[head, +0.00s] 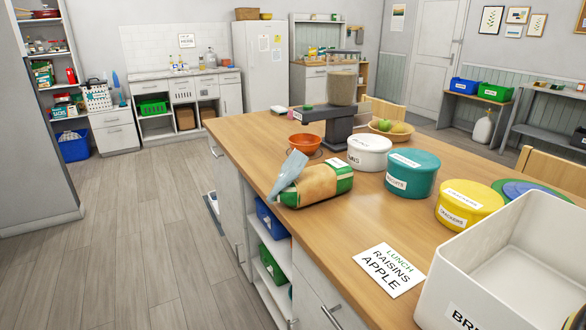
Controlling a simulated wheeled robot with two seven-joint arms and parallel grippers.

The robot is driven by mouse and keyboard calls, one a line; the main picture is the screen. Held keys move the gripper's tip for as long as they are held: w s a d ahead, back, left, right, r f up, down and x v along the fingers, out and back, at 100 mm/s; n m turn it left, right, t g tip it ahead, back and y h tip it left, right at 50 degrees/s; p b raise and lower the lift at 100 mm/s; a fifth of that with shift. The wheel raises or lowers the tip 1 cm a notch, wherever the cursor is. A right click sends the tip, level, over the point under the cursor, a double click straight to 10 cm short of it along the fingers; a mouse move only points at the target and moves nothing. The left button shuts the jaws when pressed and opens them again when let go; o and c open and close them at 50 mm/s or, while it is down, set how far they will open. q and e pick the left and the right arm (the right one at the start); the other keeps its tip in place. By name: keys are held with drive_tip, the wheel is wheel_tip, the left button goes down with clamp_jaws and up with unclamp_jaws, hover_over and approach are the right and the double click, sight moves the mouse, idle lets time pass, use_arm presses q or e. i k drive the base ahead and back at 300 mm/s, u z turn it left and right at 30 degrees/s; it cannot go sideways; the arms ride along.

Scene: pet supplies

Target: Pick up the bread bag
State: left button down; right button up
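The bread bag (316,187) lies on its side on the wooden counter (375,222), close to the counter's left edge. It has a tan middle, green ends and a pale grey-blue gathered end that sticks up at its left. Neither of my grippers is in view, and nothing is touching the bag from above.
An orange bowl (305,144), a white tub (369,153) and a teal tub (412,173) stand behind and right of the bag. A yellow tub (469,204), a lunch card (381,270) and a large white bin (545,255) are nearer right. Bare wood lies in front of the bag.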

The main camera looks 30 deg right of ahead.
sight(335, 177)
drive_tip(key=i, duration=3.5)
drive_tip(key=z, duration=3.8)
